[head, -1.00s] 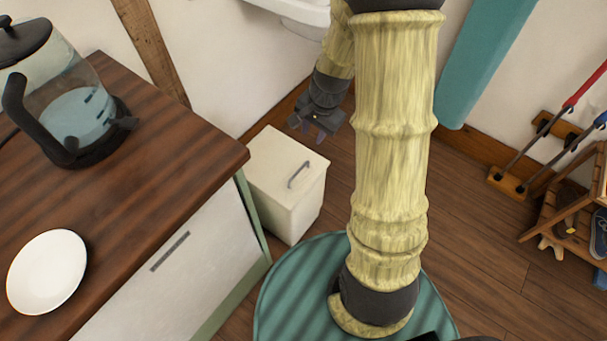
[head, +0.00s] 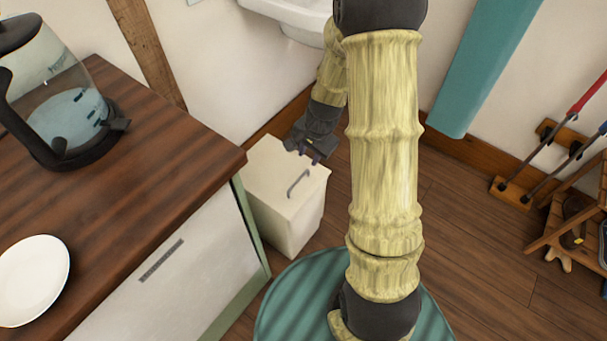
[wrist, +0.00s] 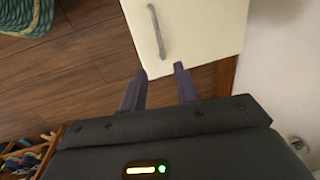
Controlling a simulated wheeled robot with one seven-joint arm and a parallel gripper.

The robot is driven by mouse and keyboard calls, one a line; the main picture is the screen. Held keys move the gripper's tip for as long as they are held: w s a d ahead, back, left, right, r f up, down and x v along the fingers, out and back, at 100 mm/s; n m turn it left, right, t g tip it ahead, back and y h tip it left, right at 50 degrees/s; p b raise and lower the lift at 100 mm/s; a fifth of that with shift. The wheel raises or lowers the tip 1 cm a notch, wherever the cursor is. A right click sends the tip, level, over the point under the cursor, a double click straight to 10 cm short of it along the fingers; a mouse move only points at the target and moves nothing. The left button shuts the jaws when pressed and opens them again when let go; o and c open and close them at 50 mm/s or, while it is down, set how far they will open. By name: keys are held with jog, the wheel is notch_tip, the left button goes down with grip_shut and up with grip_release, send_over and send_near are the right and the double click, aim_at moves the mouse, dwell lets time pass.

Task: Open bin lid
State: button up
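The bin (head: 283,205) is a cream box on the floor beside the counter. Its flat lid (head: 277,170) is shut and carries a grey bar handle (head: 298,183). In the wrist view the lid (wrist: 200,28) fills the top middle, with the handle (wrist: 157,32) towards its left side. My gripper (head: 310,158) is above the lid's far right edge, apart from the handle. In the wrist view its two fingers (wrist: 159,75) are spread with nothing between them, their tips near the lid's edge.
A wooden counter (head: 140,165) with a glass kettle (head: 65,110) and a white plate (head: 30,280) stands left of the bin. A white basin (head: 295,18) hangs on the wall behind. A wooden rack (head: 575,225) is at the far right. Floor (head: 465,225) between is clear.

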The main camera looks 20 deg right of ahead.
aim_at(302, 176)
jog(key=f+b, duration=0.1)
jog(key=f, duration=0.2)
jog(key=w+f+b, duration=0.1)
jog(key=f, duration=0.3)
jog(key=a+f+b, duration=0.1)
jog(key=f, duration=0.2)
jog(key=shift+w+a+f, duration=0.1)
jog(key=shift+w+f, duration=0.15)
jog(key=shift+w, duration=0.1)
grip_shut()
